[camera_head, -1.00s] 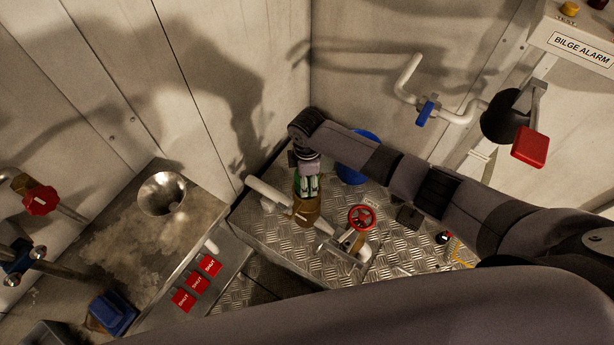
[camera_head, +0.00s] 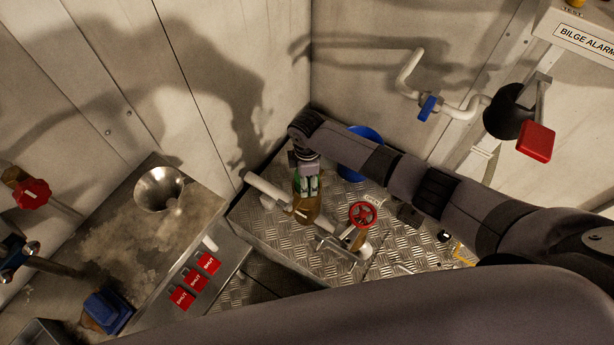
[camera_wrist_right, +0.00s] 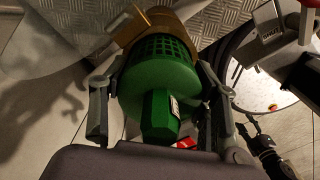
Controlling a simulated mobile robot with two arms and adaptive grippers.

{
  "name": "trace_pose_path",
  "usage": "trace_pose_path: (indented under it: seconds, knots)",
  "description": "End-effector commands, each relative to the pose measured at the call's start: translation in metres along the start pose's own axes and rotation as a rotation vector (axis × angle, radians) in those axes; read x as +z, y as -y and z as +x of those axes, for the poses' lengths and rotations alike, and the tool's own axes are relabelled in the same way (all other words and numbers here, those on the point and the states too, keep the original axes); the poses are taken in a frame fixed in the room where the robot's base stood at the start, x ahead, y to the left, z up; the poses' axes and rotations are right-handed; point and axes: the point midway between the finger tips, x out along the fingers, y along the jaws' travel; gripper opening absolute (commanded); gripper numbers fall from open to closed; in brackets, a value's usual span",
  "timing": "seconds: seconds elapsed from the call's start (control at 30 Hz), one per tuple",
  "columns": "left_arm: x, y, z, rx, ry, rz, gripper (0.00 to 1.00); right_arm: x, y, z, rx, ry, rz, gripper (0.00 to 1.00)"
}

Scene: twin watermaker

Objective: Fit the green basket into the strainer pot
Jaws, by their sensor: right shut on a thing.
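The green basket (camera_wrist_right: 160,75) has a lattice side and a hexagonal knob with a small label. My right gripper (camera_wrist_right: 158,88) is shut on it, with a finger on each side. The bronze strainer pot (camera_head: 308,211) stands in a pale pipe run on the chequer plate. The basket is at the pot's mouth, with part of its lattice showing outside the bronze rim (camera_wrist_right: 148,20) in the right wrist view. How deep it sits is hidden. In the head view green shows between the fingers of my right gripper (camera_head: 307,184). My left gripper (camera_wrist_right: 250,128) appears small and open in the right wrist view.
A red handwheel valve (camera_head: 362,214) stands close right of the pot. A blue round object (camera_head: 365,138) is behind my right arm. A steel bench with a funnel (camera_head: 159,189) and red SHUT tags (camera_head: 195,280) is at left. White pipework with a blue handle (camera_head: 427,107) is on the wall.

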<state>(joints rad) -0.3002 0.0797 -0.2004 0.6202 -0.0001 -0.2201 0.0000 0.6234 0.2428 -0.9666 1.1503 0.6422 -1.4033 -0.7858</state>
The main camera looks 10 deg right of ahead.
Motion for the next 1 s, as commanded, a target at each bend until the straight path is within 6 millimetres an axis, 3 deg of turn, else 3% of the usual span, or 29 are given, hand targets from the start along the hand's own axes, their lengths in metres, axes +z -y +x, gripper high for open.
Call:
trace_pose_path:
  seconds: [0.47, 0.5, 0.83, 1.0]
  knots:
    - [0.001, 0.0, 0.009, 0.0, 0.0, 0.0, 0.4, 0.0, 0.0, 0.013, 0.0, 0.0, 0.0, 0.36]
    - [0.001, 0.0, 0.009, 0.0, 0.0, 0.0, 0.4, 0.0, 0.0, 0.012, 0.0, 0.0, 0.0, 0.58]
    - [0.001, 0.0, 0.008, 0.0, 0.0, 0.0, 0.4, 0.0, 0.0, 0.012, 0.0, 0.0, 0.0, 0.79]
    - [0.001, 0.0, 0.008, 0.0, 0.0, -0.001, 0.4, 0.0, 0.0, 0.012, 0.0, 0.001, 0.0, 0.79]
